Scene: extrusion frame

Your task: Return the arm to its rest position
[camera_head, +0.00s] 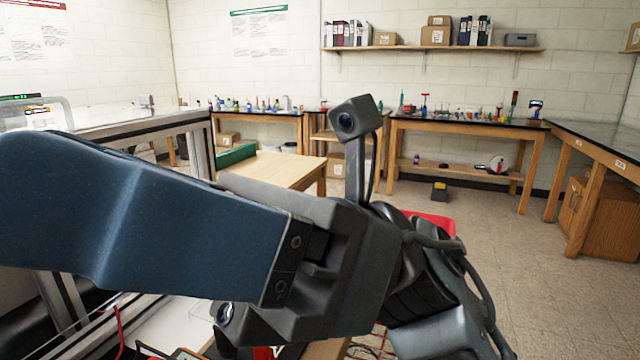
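My arm fills the lower left and middle of the head view. A broad dark-blue link comes in from the left and meets a dark grey joint near the centre. From there more dark links and loose cables run down to the lower right. A small camera on a stalk stands up above the joint. My gripper's fingers do not show, so I cannot see whether they hold anything.
An aluminium extrusion frame (199,153) stands behind my arm at left. Beyond it are a wooden table (280,168) with a green box (235,154), lab benches (470,124) and a wall shelf (400,49). Open floor (545,285) lies at right.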

